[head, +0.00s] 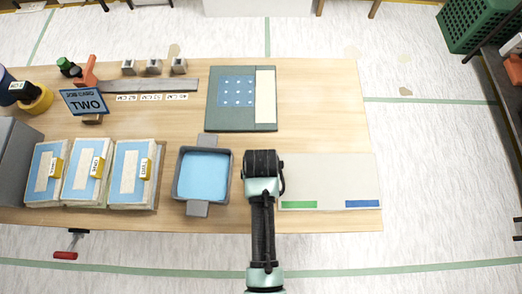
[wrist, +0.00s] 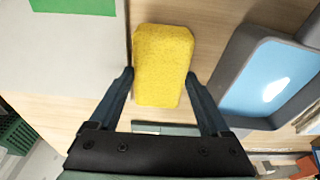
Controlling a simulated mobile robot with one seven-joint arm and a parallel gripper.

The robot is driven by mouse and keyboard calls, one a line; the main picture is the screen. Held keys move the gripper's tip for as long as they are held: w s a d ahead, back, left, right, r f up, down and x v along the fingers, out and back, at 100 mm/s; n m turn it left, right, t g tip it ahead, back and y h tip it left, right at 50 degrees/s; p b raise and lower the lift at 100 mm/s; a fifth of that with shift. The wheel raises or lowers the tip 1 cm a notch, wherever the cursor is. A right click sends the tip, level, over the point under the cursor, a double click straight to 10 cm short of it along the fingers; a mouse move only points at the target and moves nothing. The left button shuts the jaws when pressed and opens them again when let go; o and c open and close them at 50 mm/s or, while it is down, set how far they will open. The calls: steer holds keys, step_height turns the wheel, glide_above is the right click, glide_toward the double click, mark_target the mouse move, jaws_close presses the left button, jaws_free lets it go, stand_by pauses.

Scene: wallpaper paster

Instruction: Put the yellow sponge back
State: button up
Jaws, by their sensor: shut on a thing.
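The yellow sponge (wrist: 163,62) is a rounded block in the middle of the wrist view. My gripper (wrist: 159,76) is shut on it, with one finger at each long side. I cannot tell whether the sponge rests on the table or is just above it. In the head view my arm (head: 262,190) reaches over the table between the grey tray and the pale board, and it hides the sponge and the fingertips.
The grey tray (head: 179,180) with a blue inside stands left of my arm; its wall (wrist: 236,75) is close right in the wrist view. The pale board (head: 330,178) lies to the right. A green panel (head: 242,125) lies behind. Paper stacks (head: 133,175) stand left. The table's back right is clear.

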steer(key=shift+f, duration=0.2)
steer(key=o, duration=1.2)
steer(key=shift+o, duration=0.2)
steer(key=shift+f+b, duration=0.15)
steer(key=shift+b, duration=0.5)
